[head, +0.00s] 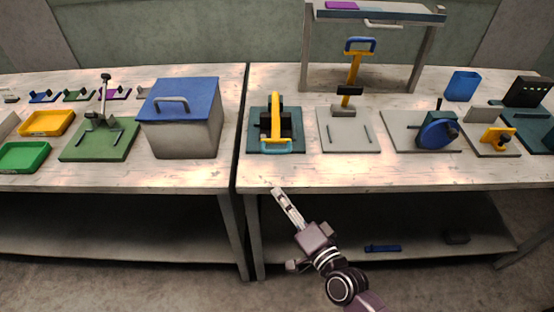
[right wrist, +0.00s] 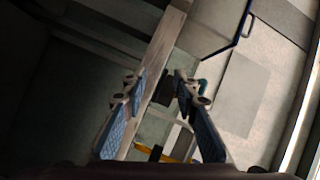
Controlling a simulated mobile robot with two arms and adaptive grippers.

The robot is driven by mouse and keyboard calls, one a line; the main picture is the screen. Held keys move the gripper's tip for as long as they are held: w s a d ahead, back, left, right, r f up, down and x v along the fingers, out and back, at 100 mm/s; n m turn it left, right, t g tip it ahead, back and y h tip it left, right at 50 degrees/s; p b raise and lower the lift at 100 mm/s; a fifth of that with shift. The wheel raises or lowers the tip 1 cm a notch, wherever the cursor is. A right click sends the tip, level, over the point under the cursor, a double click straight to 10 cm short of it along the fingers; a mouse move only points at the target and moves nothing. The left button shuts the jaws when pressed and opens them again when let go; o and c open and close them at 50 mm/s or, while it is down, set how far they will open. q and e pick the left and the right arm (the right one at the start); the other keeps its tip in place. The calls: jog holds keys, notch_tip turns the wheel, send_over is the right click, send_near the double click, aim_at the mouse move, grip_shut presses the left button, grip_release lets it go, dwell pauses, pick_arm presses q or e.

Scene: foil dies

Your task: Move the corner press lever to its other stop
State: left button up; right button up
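Several lever devices stand on the benches, and I cannot tell for sure which is the corner press. One has a yellow lever (head: 276,115) with a light blue bar handle (head: 276,146) lying low at the front of a dark teal plate (head: 256,142). Beside it, a yellow lever (head: 354,69) with a blue loop handle (head: 359,45) stands upright over a grey plate (head: 339,143). My right gripper (head: 277,191) is in front of the bench edge below the light blue handle, apart from it. Its fingers (right wrist: 158,85) are spread and empty in the right wrist view. My left gripper is out of view.
A grey box with a blue lid (head: 181,96) stands left of the gap between benches. A raised shelf (head: 405,14) stands behind the grey plate. A blue wheel device (head: 434,131) is to the right.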

aim_at(277, 152)
jog(key=shift+w+d+r+m+t, duration=0.5)
jog(key=shift+w+r+m+t, duration=1)
jog(key=shift+r+m, duration=1.8)
jog(key=shift+n+h, duration=0.3)
jog(key=shift+n, duration=0.5)
jog(key=w, duration=0.1)
jog(key=w+a+r+p, duration=0.1)
jog(key=w, duration=0.1)
jog(key=w+a+r, duration=0.1)
jog(key=w, duration=0.1)
jog(key=shift+a+r, duration=0.15)
jog(key=shift+a, duration=0.05)
jog(key=shift+w+a, duration=0.15)
jog(key=shift+w, duration=0.3)
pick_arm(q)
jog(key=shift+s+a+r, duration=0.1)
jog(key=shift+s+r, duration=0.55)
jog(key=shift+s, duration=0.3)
pick_arm(e)
grip_shut()
